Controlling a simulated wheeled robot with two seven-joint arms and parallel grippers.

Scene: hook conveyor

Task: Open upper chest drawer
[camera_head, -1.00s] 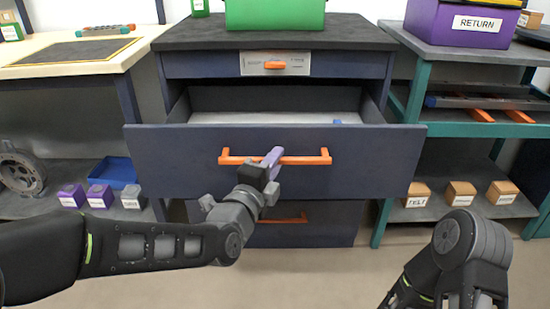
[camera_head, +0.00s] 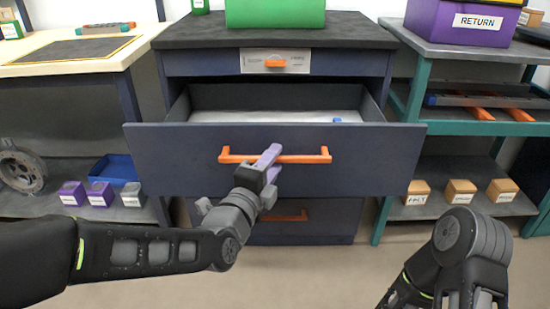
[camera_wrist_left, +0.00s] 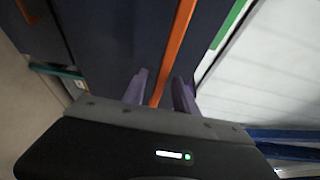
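The upper drawer (camera_head: 200,175) of the dark blue chest (camera_head: 175,70) is pulled well out, its grey inside showing. Its orange bar handle (camera_head: 305,159) runs across the front. My left gripper (camera_head: 270,164) is at the middle of this handle. In the left wrist view, its two purple fingers (camera_wrist_left: 159,92) stand apart on either side of the orange handle (camera_wrist_left: 174,50), with gaps between. A small blue item (camera_head: 337,120) lies in the drawer, mostly hidden. My right arm shows at the lower right; its gripper is out of view.
The lower drawer (camera_head: 325,215) with an orange handle is shut beneath. A small panel with an orange pull (camera_head: 275,64) is above. A green box (camera_head: 275,12) stands on the chest. Shelves flank it, with a blue tray (camera_head: 113,170) at left and several small boxes at right.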

